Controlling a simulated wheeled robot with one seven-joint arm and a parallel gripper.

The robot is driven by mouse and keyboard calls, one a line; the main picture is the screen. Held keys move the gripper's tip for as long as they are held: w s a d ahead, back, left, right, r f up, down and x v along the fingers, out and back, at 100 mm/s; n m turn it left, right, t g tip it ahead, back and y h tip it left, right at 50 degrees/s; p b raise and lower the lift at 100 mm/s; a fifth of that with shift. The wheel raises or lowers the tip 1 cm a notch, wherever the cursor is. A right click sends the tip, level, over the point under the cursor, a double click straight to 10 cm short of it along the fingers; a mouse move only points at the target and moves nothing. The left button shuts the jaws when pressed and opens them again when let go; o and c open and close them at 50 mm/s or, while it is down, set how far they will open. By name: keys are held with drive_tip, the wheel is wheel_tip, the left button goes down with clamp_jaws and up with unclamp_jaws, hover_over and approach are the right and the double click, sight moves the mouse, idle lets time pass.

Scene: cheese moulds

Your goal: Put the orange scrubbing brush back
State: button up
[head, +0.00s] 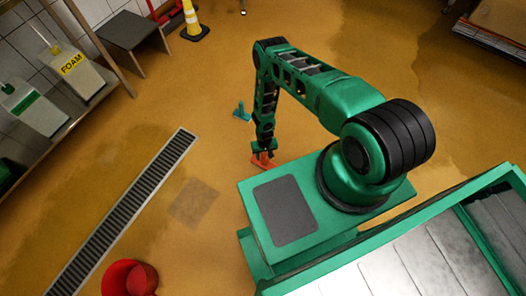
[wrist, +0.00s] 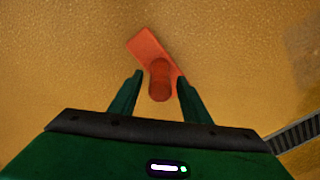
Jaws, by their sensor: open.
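The orange scrubbing brush (head: 263,161) is on the wet ochre floor, directly below my gripper (head: 264,149) and left of my green base in the head view. In the wrist view the brush (wrist: 150,45) shows a flat oblong block lying at a slant, with a rounded handle (wrist: 160,82) pointing towards the camera. My gripper (wrist: 160,77) is open. One finger is on each side of the handle, with a gap showing at the left finger. The right finger is close to the handle and block; I cannot tell whether it touches.
A teal brush-like item (head: 241,112) stands on the floor behind my gripper. A wall shelf holds FOAM containers (head: 75,72). Open floor surrounds the brush.

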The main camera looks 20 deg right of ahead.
wheel_tip(320, 180, up, 8)
drive_tip(key=shift+f, duration=0.1)
drive_tip(key=w+d+r, duration=0.4)
drive_tip(key=r, duration=0.8)
drive_tip(key=w+d+r+h, duration=0.1)
drive_tip(key=w+d+r, duration=0.3)
drive_tip(key=r, duration=0.7)
drive_tip(key=w+d+r, duration=0.4)
drive_tip(key=r, duration=0.8)
drive_tip(key=s+d+r+m, duration=0.1)
drive_tip(key=s+d+r, duration=0.2)
drive_tip(key=r, duration=0.7)
drive_tip(key=s+d+r+m, duration=0.1)
drive_tip(key=s+d+r, duration=0.25)
drive_tip(key=r, duration=0.75)
drive_tip(key=s+d+r, duration=0.2)
drive_tip(key=s+r, duration=0.7)
drive_tip(key=r, duration=0.1)
drive_tip(key=s+a+r, duration=0.1)
drive_tip(key=s+r, duration=0.2)
drive_tip(key=s, duration=0.3)
drive_tip(key=s+a+r+m, duration=0.1)
drive_tip(key=s+r, duration=0.2)
drive_tip(key=s, duration=0.4)
drive_tip(key=s+a+r+m+y, duration=0.1)
drive_tip(key=s+a+r, duration=0.1)
drive_tip(key=s, duration=0.5)
drive_tip(key=shift+r, duration=0.7)
